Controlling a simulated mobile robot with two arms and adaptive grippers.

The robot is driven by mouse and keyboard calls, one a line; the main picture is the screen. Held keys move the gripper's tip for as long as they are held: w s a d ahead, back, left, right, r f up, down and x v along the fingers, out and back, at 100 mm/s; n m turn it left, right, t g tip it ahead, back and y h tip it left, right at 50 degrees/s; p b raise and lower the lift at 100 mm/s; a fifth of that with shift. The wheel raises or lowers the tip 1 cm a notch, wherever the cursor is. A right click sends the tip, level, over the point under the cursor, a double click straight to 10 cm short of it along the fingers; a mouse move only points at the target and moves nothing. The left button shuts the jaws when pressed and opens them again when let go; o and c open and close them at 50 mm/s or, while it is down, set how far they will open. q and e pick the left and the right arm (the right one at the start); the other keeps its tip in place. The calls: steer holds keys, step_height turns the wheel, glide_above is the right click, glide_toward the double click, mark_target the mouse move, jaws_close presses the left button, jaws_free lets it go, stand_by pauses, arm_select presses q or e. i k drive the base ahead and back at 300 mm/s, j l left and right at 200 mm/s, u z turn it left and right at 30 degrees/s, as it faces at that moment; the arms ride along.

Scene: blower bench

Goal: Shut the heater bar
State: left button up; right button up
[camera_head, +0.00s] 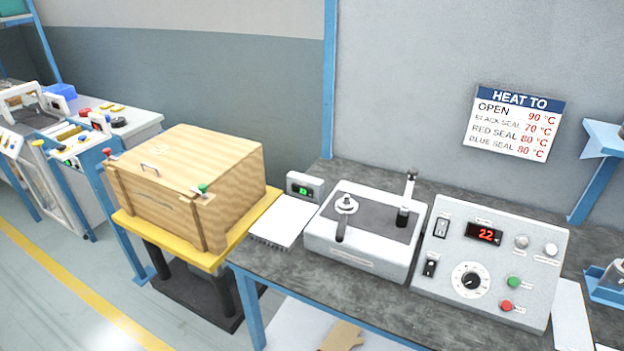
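I cannot pick out a part that is plainly the heater bar. A white bench unit (356,265) with a dark top plate stands on the grey bench. On its top are a round metal knob with a black handle (342,222) at the left and an upright metal post with a black base (406,205) at the right. Neither of my grippers is in view.
A wooden crate (185,185) sits on a yellow-topped stand left of the bench. A white pad (282,221) and a small green-display meter (305,187) lie beside the unit. A temperature sign (514,123) hangs on the wall. The bench's front strip (300,285) is clear.

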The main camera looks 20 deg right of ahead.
mark_target(412, 172)
steer(key=z, duration=1.35)
steer(key=i+j+u, duration=0.55)
steer(key=k+l, duration=0.1)
